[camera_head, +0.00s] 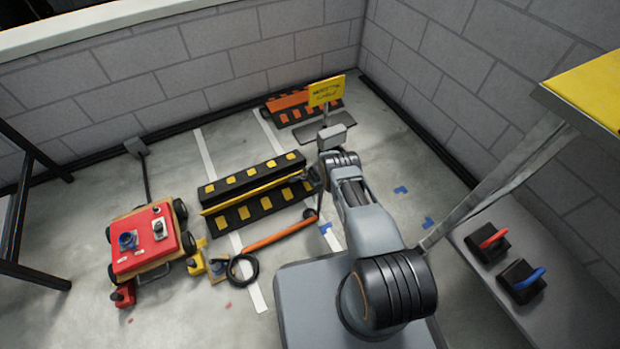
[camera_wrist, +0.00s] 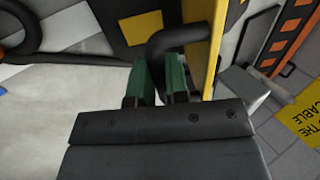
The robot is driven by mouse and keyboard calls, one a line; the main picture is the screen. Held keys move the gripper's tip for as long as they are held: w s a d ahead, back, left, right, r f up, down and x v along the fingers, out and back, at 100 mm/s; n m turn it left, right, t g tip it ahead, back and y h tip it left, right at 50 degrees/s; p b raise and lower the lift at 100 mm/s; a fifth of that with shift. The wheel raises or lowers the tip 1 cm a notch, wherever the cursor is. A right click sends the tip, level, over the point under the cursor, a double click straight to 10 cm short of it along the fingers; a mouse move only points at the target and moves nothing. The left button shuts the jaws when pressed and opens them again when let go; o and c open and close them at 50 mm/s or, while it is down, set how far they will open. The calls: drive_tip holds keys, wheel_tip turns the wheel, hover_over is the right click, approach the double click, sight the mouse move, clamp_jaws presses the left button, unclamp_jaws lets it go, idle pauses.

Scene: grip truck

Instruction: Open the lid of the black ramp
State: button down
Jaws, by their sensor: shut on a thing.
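The black ramp (camera_head: 262,208) with yellow squares lies on the floor in the middle of the head view. A yellow strip runs lengthwise between its two black faces; I cannot tell how far the lid is raised. My gripper (camera_head: 314,179) is at the ramp's right end, partly hidden by my arm. In the wrist view the green fingertips of my gripper (camera_wrist: 163,84) are shut on a black bent handle (camera_wrist: 180,36). The handle is beside the yellow edge (camera_wrist: 212,50) of the ramp, whose black face with yellow patches (camera_wrist: 143,27) shows behind.
An orange and black ramp (camera_head: 285,101) and a yellow sign (camera_head: 326,91) stand behind, near the wall. A red cart (camera_head: 147,240) is at left. A bench (camera_head: 545,313) is at right.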

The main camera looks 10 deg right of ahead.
drive_tip(key=shift+s+d+f, duration=0.1)
drive_tip(key=shift+s+f, duration=0.7)
drive_tip(key=c, duration=1.1)
unclamp_jaws()
drive_tip(key=shift+d, duration=0.1)
drive_tip(key=p+v, duration=0.4)
drive_tip(key=p, duration=0.3)
drive_tip(key=p+v, duration=0.5)
drive_tip(key=p, duration=0.2)
drive_tip(key=w+p+v, duration=0.1)
drive_tip(key=p+v, duration=0.4)
drive_tip(key=p, duration=0.3)
drive_tip(key=shift+r, duration=0.2)
